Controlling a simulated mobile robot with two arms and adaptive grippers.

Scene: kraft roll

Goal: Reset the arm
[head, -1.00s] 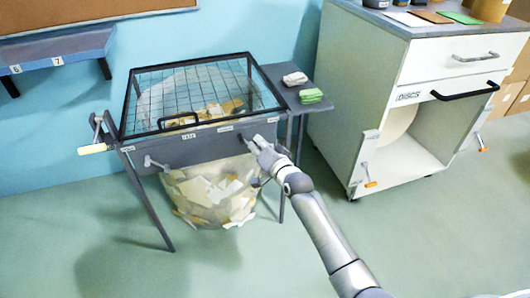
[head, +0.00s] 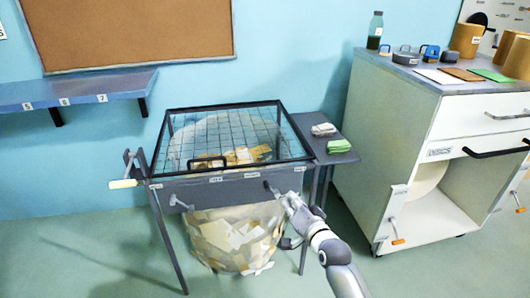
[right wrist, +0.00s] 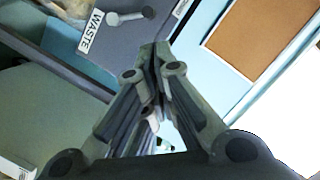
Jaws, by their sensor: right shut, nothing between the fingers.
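My right arm comes in from the lower right in the head view. Its gripper (head: 285,199) is at the front right of the grey bin stand (head: 225,192), close to a small dark lever (head: 271,188) on the front panel. I cannot tell from the head view whether it touches the lever. In the right wrist view the gripper fingers (right wrist: 155,55) are closed together with nothing between them. A WASTE label (right wrist: 90,32) and a lever-like knob (right wrist: 125,17) show beyond the fingers. My left gripper is not in view.
The stand has a wire-mesh lid (head: 230,135) and a clear bag of paper scraps (head: 235,238) below. A side shelf (head: 338,157) holds folded cloths (head: 338,146). A white cabinet (head: 385,150) with an open lower bay stands right. Floor is clear at left front.

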